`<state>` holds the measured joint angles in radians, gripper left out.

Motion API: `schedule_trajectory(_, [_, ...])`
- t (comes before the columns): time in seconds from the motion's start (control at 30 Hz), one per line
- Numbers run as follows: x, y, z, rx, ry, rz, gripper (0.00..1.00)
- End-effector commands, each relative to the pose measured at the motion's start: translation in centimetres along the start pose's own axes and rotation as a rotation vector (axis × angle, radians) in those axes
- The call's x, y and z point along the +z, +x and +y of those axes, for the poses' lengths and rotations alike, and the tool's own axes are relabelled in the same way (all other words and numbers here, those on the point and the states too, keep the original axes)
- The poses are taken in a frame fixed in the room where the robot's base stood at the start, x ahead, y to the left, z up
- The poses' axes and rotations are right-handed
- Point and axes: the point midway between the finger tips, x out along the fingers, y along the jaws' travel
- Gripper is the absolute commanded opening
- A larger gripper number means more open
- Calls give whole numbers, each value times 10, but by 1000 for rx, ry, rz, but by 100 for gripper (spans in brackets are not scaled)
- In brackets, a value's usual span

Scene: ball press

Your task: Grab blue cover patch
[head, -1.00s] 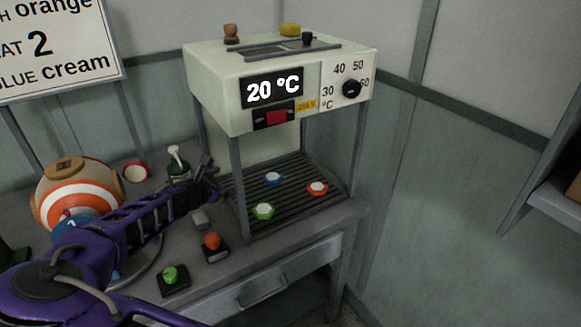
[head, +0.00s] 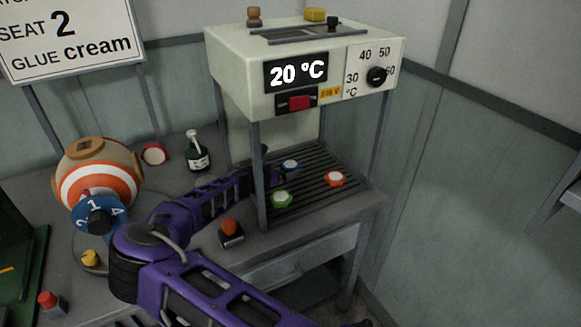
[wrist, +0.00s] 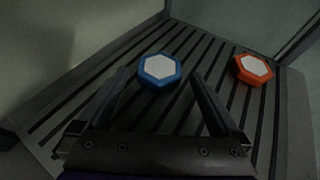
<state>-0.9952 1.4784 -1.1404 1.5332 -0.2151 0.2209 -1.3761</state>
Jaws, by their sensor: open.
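The blue cover patch (head: 290,166), a blue-rimmed hexagon with a white top, lies on the slatted rack (head: 325,201) under the press. It also shows in the wrist view (wrist: 159,69), just beyond and between my open fingertips. My gripper (wrist: 160,76) is open and empty, low over the slats, with one finger on each side of the line to the patch. I cannot tell whether a finger touches it. In the head view my gripper reaches in past the press's front left post, which partly hides it.
An orange patch (head: 334,179) lies right of the blue one, and a green patch (head: 282,199) lies nearer the front. The press housing (head: 240,86) is overhead on thin posts. A striped ball (head: 98,181), a dark bottle (head: 197,155) and an orange button (head: 230,229) stand to the left.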

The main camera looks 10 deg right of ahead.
Motion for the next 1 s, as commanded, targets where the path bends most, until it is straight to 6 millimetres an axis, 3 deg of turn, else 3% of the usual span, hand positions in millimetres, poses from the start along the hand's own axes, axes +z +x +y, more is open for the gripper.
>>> schedule_trajectory(0.13, [0,13,0,0,0,0,100])
schedule_trajectory(0.37, [0,14,0,1,0,0,100])
schedule_trajectory(0.8, [0,14,0,1,1,0,21])
schedule_trajectory(1.0, [1,13,0,1,1,0,21])
